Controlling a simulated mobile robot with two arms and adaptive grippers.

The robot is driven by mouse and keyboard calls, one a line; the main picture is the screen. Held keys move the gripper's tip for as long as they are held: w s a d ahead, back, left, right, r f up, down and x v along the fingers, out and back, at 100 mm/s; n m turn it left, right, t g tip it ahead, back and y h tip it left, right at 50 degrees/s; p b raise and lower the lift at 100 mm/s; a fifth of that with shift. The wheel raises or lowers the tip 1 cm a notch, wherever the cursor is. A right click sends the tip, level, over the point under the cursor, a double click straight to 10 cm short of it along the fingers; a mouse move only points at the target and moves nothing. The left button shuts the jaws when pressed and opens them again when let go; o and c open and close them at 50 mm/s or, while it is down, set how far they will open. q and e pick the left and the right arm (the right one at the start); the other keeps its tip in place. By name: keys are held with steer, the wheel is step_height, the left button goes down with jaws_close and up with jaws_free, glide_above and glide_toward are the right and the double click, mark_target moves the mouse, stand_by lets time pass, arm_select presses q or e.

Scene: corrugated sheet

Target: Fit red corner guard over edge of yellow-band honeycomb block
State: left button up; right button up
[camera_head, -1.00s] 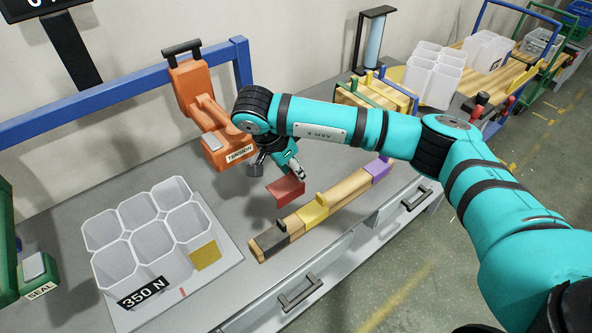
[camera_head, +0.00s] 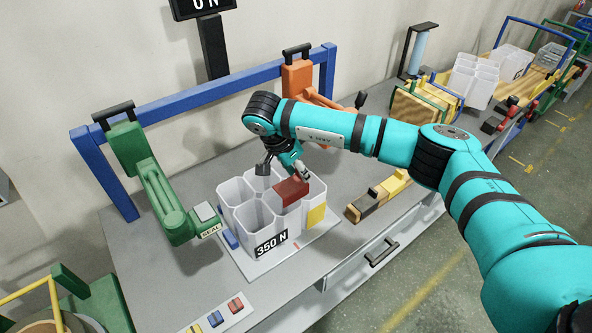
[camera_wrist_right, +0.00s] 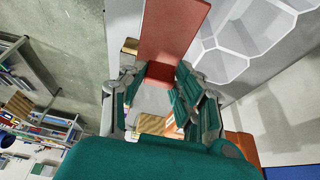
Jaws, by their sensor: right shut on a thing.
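The white honeycomb block (camera_head: 245,215) stands on a pale plate on the grey bench, with a "350 N" label on its front. A yellow patch (camera_head: 317,214) is on its right side. My right gripper (camera_head: 286,174) is shut on the red corner guard (camera_head: 290,192) and holds it in front of the block's right cells in the head view. Whether the guard touches the block cannot be told. In the right wrist view the red guard (camera_wrist_right: 172,32) extends from between the fingers, with the honeycomb cells (camera_wrist_right: 245,35) to its right. My left gripper is not in view.
A green "SEAL" device (camera_head: 165,195) stands left of the block, and an orange device (camera_head: 299,82) behind it on a blue frame (camera_head: 205,97). A wooden bar (camera_head: 380,196) lies to the right. A small panel (camera_head: 218,317) with colored pieces is at the front left.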

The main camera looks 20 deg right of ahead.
mark_target(298, 179)
steer(key=shift+w+d+f, duration=0.1)
steer(key=shift+d, duration=0.2)
steer(key=shift+a+b, duration=0.15)
steer(key=shift+b, duration=0.15)
steer(key=shift+f, duration=0.2)
steer(key=shift+f+b, duration=0.7)
steer(key=shift+b, duration=0.1)
step_height(298, 179, down, 2)
steer(key=shift+f+b, duration=0.15)
steer(key=shift+b, duration=0.8)
step_height(298, 179, down, 3)
steer(key=b, duration=0.2)
steer(key=shift+f+b, duration=0.15)
steer(key=shift+b, duration=0.2)
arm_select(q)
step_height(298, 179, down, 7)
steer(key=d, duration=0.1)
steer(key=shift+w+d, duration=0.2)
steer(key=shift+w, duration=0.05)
arm_select(e)
steer(key=shift+f, duration=0.15)
arm_select(q)
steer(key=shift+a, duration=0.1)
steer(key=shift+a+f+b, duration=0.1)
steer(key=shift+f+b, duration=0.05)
steer(key=shift+b, duration=0.15)
